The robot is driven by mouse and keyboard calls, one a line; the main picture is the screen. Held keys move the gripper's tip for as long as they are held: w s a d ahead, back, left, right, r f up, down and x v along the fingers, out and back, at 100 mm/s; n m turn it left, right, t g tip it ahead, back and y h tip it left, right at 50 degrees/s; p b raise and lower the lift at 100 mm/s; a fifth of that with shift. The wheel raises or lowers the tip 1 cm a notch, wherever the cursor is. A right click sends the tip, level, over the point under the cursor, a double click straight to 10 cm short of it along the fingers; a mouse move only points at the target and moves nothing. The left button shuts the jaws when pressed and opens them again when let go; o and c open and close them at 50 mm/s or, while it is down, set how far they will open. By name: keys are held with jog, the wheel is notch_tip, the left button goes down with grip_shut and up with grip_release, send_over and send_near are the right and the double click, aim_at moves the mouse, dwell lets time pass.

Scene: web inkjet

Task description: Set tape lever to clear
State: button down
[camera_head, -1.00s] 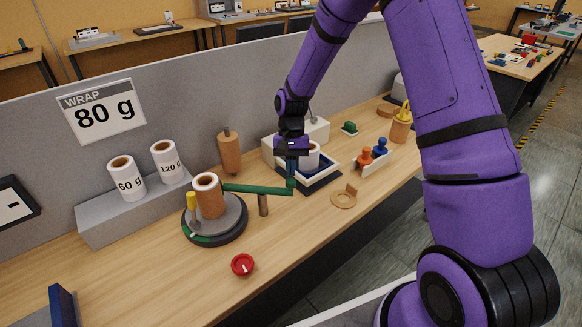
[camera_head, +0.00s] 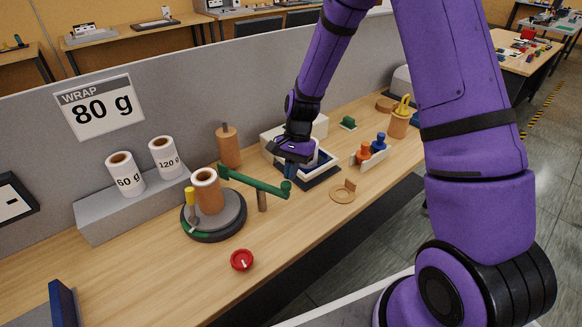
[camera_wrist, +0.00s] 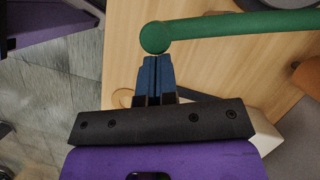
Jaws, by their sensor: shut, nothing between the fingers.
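The green tape lever (camera_head: 250,181) rests across the top of a short wooden post (camera_head: 262,201). Its left end is behind the brown-cored roll (camera_head: 208,195) on the round dark turntable (camera_head: 215,224). Its rounded right end is beside my gripper (camera_head: 289,172). In the wrist view, the lever's round end (camera_wrist: 155,38) lies just past the tips of my gripper (camera_wrist: 157,60), touching or very close. The blue fingers are together with nothing between them. My gripper hides much of the white roll and tray (camera_head: 321,176) behind it.
A red knob (camera_head: 242,260) is at the front. White rolls (camera_head: 125,174) stand on a grey step at the left. A wooden peg (camera_head: 228,148) stands behind the lever. Orange and blue pegs (camera_head: 371,150) and a wooden ring (camera_head: 342,191) are at the right.

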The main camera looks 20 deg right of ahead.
jog(key=shift+s+a+m, duration=0.55)
jog(key=shift+s+m, duration=0.05)
jog(key=shift+s, duration=0.25)
jog(key=w+d+r, duration=0.4)
jog(key=d+r, duration=0.2)
jog(key=r, duration=0.3)
jog(key=shift+w+d+r, duration=0.15)
jog(key=shift+d, duration=0.1)
dwell(0.6)
